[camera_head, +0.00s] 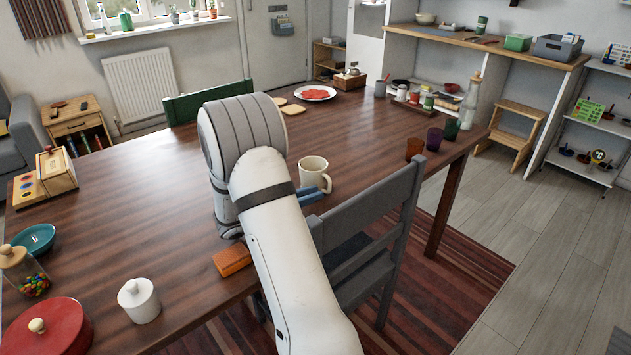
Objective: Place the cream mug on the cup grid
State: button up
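The cream mug (313,172) stands upright on the dark wooden table, just right of my white arm, with its handle toward the lower right. Two blue parts, which look like the fingers of my gripper (317,190), show beside the mug's lower front. The rest of my gripper is hidden behind my arm. I cannot tell how far apart the fingers are, or whether they touch the mug. I cannot make out a cup grid for certain in this view.
A grey chair (375,215) stands close at the table's near edge. Amber (414,149), purple (433,139) and green (451,129) tumblers stand near the right edge. An orange block (232,260) lies beside my arm. The table right of the mug is mostly clear.

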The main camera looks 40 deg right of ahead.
aim_at(330, 192)
jog(key=d, duration=0.5)
jog(key=shift+s+d+b, duration=0.35)
jog(key=shift+s, duration=0.05)
jog(key=shift+c, duration=0.2)
grip_shut()
